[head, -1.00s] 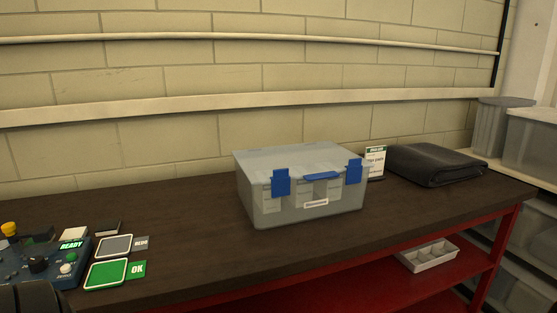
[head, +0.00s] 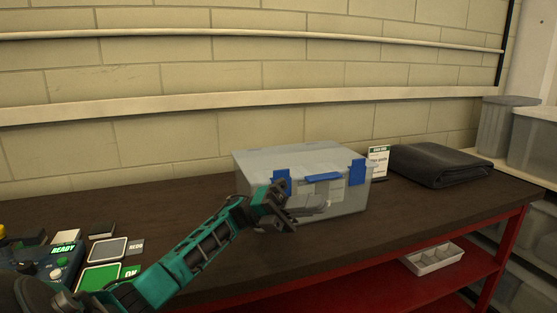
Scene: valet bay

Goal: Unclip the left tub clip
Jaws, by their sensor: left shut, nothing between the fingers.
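A grey translucent tub (head: 350,203) with a closed lid (head: 300,160) stands on the dark bench. Its left blue clip (head: 281,176) is on the front, with its lower part hidden behind my gripper. The right blue clip (head: 357,172) is on the front at the right, and a blue handle (head: 323,178) sits between the clips. My left gripper (head: 292,220) is in front of the tub's lower left front, just below the left clip, shut and empty. I cannot tell whether it touches the tub. My right gripper is out of view.
A blue control box (head: 60,270) and green and grey cards (head: 108,250) lie at the bench's left. A small sign (head: 378,162) and a folded dark cloth (head: 440,165) are right of the tub. A divided tray (head: 433,259) is on the red lower shelf.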

